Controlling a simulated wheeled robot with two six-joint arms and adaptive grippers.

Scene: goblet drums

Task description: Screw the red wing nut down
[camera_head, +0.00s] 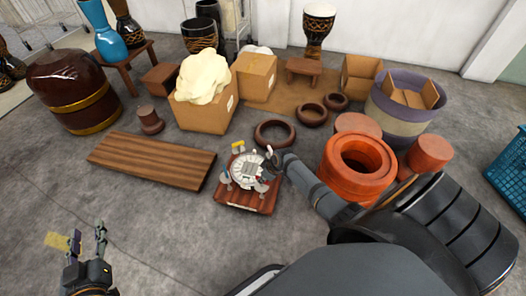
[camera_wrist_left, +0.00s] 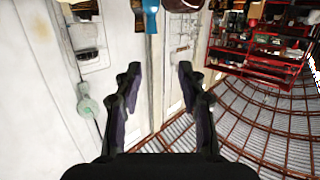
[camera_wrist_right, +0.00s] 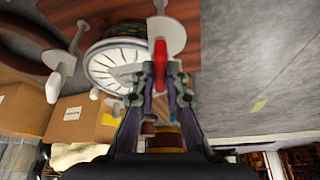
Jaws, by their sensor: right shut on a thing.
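The red wing nut (camera_wrist_right: 160,62) shows in the right wrist view between the fingertips of my right gripper (camera_wrist_right: 163,82), which is shut on it. In the head view my right gripper (camera_head: 271,166) is at the right side of the round drum piece (camera_head: 246,171) and hides the red nut there. The round piece (camera_wrist_right: 118,62) is on a reddish-brown wooden board (camera_head: 236,205) on the floor. A yellow part (camera_head: 238,146) and pale winged parts (camera_wrist_right: 60,66) stand around its rim. My left gripper (camera_head: 88,236) is open and empty, far from the board, at the lower left.
A wooden plank (camera_head: 150,160) lies left of the board. A dark ring (camera_head: 274,133) lies behind it and orange rings (camera_head: 358,170) stand to the right. Cardboard boxes (camera_head: 204,112) are behind. The grey floor in front of the board is clear.

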